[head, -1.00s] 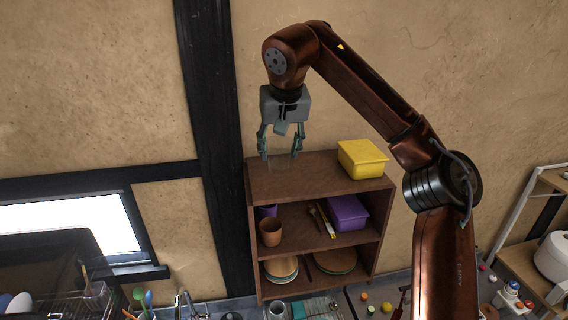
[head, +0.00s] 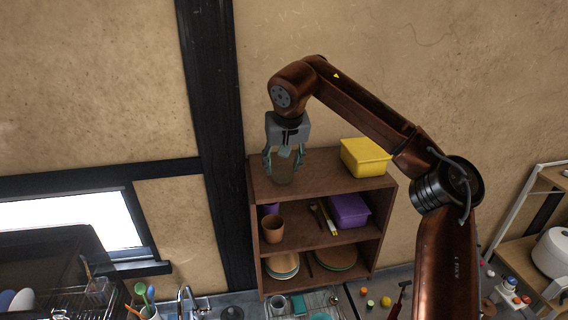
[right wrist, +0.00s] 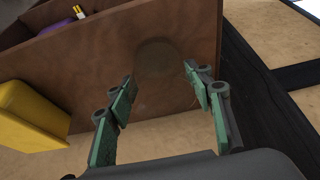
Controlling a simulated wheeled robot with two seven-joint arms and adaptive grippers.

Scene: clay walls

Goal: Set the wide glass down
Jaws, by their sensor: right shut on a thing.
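The wide glass (head: 282,175) is clear and hard to see; it looks upright between the fingers of my right gripper (head: 283,163). My right gripper is shut on it, over the left part of the brown shelf's top board (head: 325,177). The glass's base appears at or just above the board; I cannot tell whether it touches. In the right wrist view, a dark round patch (right wrist: 158,58) shows between the two green-padded fingers, against the brown board. My left gripper is not in view.
A yellow box (head: 365,157) stands on the top board to the right, apart from the gripper. Lower shelves hold a brown cup (head: 273,229), a purple box (head: 348,210) and plates (head: 282,265). A dark post (head: 212,130) rises left of the shelf.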

